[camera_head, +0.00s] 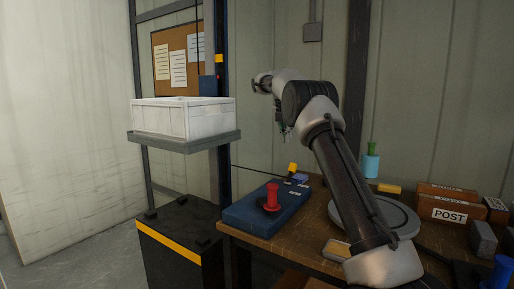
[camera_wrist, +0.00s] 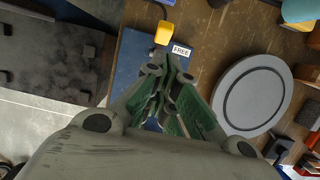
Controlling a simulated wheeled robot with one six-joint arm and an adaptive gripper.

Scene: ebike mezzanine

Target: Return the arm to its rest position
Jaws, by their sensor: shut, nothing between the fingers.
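My arm rises from the lower right of the head view, and its elbow and wrist bend over the left part of the wooden bench (camera_head: 305,229). My gripper (camera_wrist: 172,64) shows in the wrist view with its green-lined fingers closed together and nothing between them. In the head view the gripper (camera_head: 283,131) is mostly hidden behind the wrist links. It hangs in the air above the bench, near the blue board (camera_head: 240,216). A red knob-shaped piece (camera_head: 272,196) stands on that board.
A white crate (camera_head: 160,119) sits on a grey shelf (camera_head: 185,146) left of my arm. A round grey plate (camera_wrist: 252,96) lies on the bench. A black cabinet (camera_head: 185,265) is at left.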

